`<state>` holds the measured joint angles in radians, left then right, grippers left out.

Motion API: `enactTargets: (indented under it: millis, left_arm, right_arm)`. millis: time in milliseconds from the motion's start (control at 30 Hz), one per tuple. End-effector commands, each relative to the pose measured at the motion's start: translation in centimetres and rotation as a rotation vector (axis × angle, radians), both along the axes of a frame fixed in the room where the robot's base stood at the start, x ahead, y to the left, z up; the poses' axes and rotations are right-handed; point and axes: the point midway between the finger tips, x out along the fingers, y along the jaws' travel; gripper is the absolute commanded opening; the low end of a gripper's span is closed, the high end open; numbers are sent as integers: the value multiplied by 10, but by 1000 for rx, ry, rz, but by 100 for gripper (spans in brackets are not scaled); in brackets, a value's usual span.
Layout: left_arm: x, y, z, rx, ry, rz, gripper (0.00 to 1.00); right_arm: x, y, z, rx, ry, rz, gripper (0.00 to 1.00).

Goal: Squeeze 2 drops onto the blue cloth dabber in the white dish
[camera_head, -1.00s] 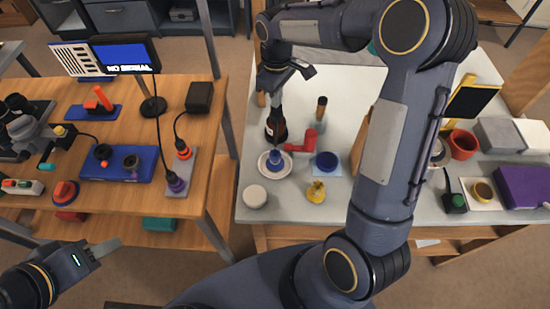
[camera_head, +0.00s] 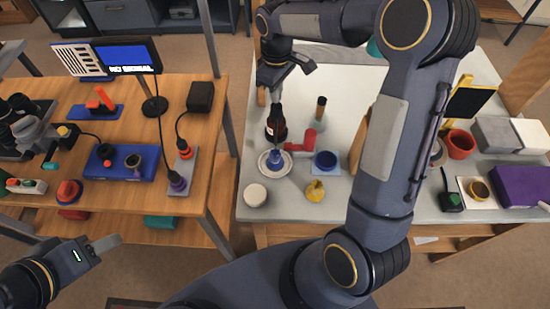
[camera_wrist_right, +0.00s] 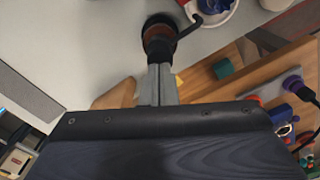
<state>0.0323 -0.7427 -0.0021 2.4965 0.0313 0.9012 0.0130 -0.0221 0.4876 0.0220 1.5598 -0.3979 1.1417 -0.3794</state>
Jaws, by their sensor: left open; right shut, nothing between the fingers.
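The white dish (camera_head: 263,168) sits near the front left of the grey table, with the blue cloth dabber (camera_head: 275,156) standing in it. A dark bottle (camera_head: 277,122) with a reddish label stands just behind the dish. My right gripper (camera_head: 274,97) points down over the bottle, shut and empty. In the right wrist view its fingertips (camera_wrist_right: 159,66) are close to a round brown and black top (camera_wrist_right: 158,38); whether they touch is unclear. Part of the white dish shows at that view's upper edge (camera_wrist_right: 222,16). My left gripper (camera_head: 105,243) is open and empty at the lower left, away from the dish.
A red object (camera_head: 302,143), a blue round container (camera_head: 325,160), a yellow item (camera_head: 315,190) and a white round lid (camera_head: 255,195) surround the dish. My right arm crosses over the table's middle. A wooden table (camera_head: 140,200) with devices stands left, across a gap.

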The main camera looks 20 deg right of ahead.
Motion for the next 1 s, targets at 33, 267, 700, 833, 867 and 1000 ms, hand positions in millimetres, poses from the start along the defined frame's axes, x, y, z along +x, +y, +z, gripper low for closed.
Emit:
enactTargets:
  millis: [33, 267, 700, 833, 867, 1000]
  left_arm:
    - [0, 0, 6, 0, 0, 0, 45]
    - [0, 0, 26, 0, 0, 0, 45]
    - [0, 0, 47, 0, 0, 0, 45]
    - [0, 0, 47, 0, 0, 0, 45]
    - [0, 0, 47, 0, 0, 0, 45]
    - [0, 0, 47, 0, 0, 0, 45]
  right_arm:
    - [0, 0, 7, 0, -1, 0, 0]
    - [0, 0, 31, 0, -2, 0, 0]
    - [0, 0, 58, 0, 0, 0, 0]
    - [0, 0, 57, 0, 0, 0, 0]
    - [0, 0, 57, 0, 0, 0, 0]
    - [0, 0, 57, 0, 0, 0, 0]
